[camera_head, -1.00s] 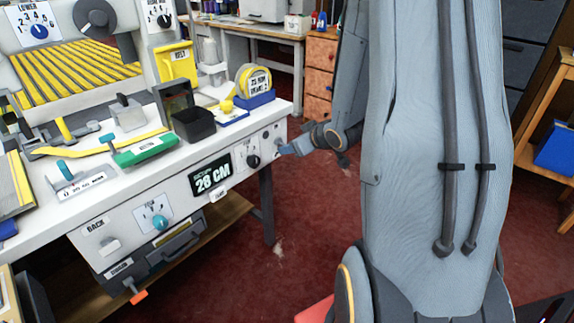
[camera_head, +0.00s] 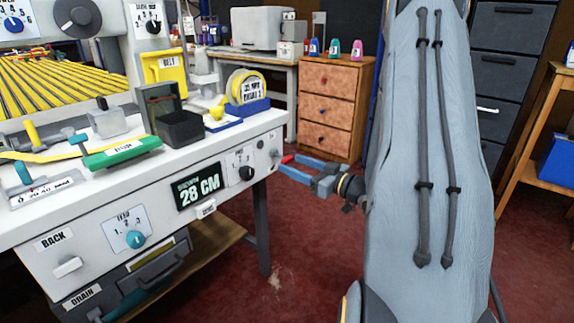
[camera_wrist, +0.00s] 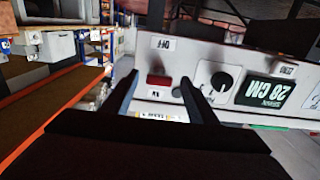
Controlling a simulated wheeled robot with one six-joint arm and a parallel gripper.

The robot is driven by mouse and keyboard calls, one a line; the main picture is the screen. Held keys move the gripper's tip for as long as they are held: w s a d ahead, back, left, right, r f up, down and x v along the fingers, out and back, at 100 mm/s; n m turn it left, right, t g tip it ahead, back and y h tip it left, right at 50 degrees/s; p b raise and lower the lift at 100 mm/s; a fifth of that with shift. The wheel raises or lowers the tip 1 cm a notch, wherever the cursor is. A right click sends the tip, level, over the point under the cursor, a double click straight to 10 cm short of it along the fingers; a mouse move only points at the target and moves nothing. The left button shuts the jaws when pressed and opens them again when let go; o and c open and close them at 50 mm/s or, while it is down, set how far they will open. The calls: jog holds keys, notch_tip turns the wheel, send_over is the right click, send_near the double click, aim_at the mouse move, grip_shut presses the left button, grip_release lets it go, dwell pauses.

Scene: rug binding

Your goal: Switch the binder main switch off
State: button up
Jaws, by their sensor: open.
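In the wrist view, where the lettering is upside down, a red switch part (camera_wrist: 159,81) sits on the pale front panel (camera_wrist: 145,60). An OFF label (camera_wrist: 162,43) is above it in the picture, and another small label (camera_wrist: 155,94) is just below it. My gripper (camera_wrist: 159,76) is open and empty, with its dark fingertips to either side of the red part in the picture. I cannot tell whether they touch the panel. In the head view, my gripper (camera_head: 282,165) is beside the right end of the binder's front (camera_head: 215,215); the switch is not clear there.
A black knob (camera_head: 246,173) and a 28 CM display (camera_head: 198,187) are left of my gripper on the front; the knob is close to one finger in the wrist view (camera_wrist: 221,81). A wooden drawer cabinet (camera_head: 328,110) stands behind. Red floor is open around the table leg.

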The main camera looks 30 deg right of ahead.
aim_at(289, 163)
jog(key=shift+x, duration=1.8)
jog(key=c, duration=1.1)
jog(key=shift+o, duration=0.2)
jog(key=f+t+b, duration=0.1)
jog(key=t+b, duration=0.1)
jog(key=b, duration=0.1)
jog(key=shift+w+a+f+y, duration=0.15)
jog(key=shift+w+f+y, duration=0.1)
jog(key=shift+f+y, duration=0.15)
jog(key=shift+w+f+t+y+b, duration=0.1)
jog(key=shift+f+t+y+b, duration=0.1)
jog(key=shift+t+b, duration=0.4)
jog(key=shift+w+f+t+y+b, duration=0.1)
jog(key=shift+t+y+b, duration=0.1)
jog(key=shift+t+b, duration=0.35)
jog(key=shift+r, duration=0.1)
jog(key=o, duration=1.1)
jog(key=shift+c, duration=0.2)
